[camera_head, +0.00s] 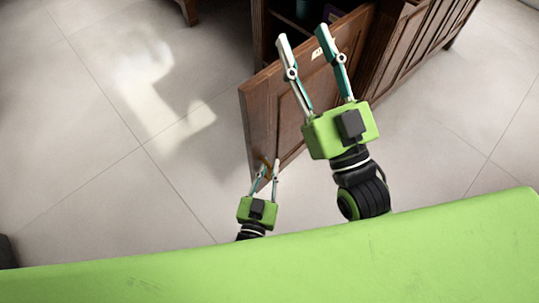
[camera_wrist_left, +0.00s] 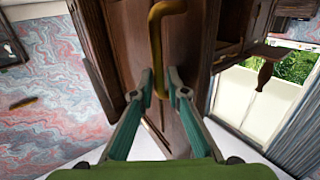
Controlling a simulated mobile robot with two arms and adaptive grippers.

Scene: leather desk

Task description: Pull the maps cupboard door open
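The brown wooden cupboard door (camera_head: 262,115) stands ajar, swung out from the cupboard (camera_head: 385,60), with a small pale label (camera_head: 317,53) on its top edge. Its brass handle (camera_wrist_left: 156,40) runs down between the fingertips of my left gripper (camera_wrist_left: 160,82) in the left wrist view. My left gripper also shows in the head view (camera_head: 268,168), at the door's free end, its fingers drawn in on the handle. My right gripper (camera_head: 306,35) is open and empty, its fingers above the door's top edge in the picture.
A dark shelf interior with a teal item (camera_head: 302,8) shows behind the door. Another piece of wooden furniture (camera_head: 188,10) stands at the top left. The tiled floor (camera_head: 100,130) left of the door is clear.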

